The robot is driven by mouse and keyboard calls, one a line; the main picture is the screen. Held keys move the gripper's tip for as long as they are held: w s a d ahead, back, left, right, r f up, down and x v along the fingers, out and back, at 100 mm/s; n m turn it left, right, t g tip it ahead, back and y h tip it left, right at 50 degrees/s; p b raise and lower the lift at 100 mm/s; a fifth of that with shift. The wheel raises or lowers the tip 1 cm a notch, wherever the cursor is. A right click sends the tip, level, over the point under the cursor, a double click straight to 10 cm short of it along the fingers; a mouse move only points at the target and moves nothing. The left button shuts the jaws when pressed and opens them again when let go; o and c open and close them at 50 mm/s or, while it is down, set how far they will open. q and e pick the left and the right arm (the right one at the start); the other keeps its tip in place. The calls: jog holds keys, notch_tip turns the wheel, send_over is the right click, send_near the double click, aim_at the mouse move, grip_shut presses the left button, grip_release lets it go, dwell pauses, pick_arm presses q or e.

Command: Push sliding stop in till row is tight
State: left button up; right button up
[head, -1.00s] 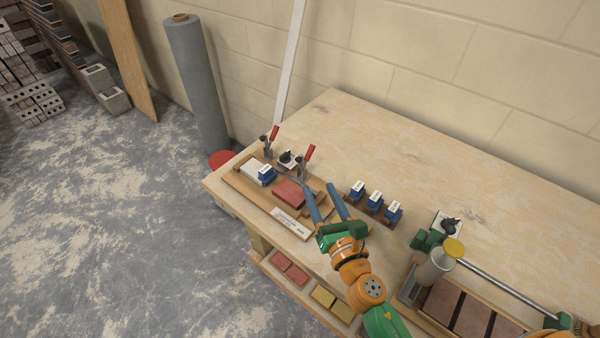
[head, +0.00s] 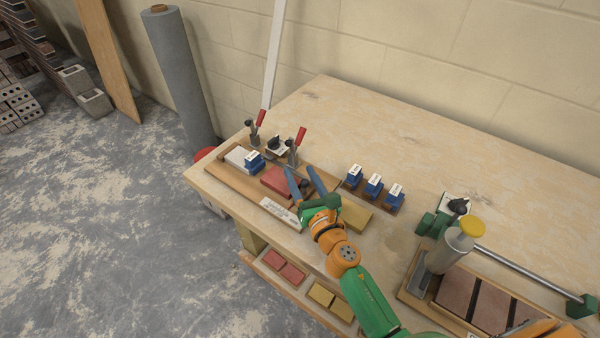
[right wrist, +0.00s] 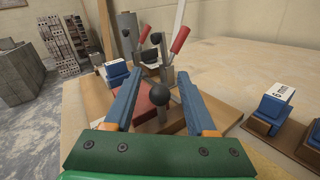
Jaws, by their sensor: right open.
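The wooden jig (head: 222,177) lies at the left of the bench. My right gripper (head: 305,176) is open and empty over the jig's right end. Its blue fingers stand either side of the knob in the picture, with no visible contact. My left gripper is out of view.
Two red-handled clamps (head: 294,147) stand at the jig's back edge. Blue labelled blocks (head: 374,184) and a yellow block (head: 355,215) lie right of the gripper. A second fixture with a grey cylinder (head: 449,250) stands farther right. The bench's back is clear.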

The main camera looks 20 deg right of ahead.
aim_at(284, 165)
jog(key=shift+w+a, duration=0.1)
jog(key=shift+w, duration=0.45)
grip_shut()
jog(key=shift+w+a, duration=0.2)
jog(key=shift+w, duration=0.05)
jog(key=w+a+b, duration=0.1)
jog(key=w+a, duration=0.1)
jog(key=w, duration=0.1)
jog(key=shift+a, duration=0.2)
grip_release()
jog(key=s, duration=0.7)
jog(key=shift+s+d, duration=0.1)
jog(key=shift+d, duration=0.15)
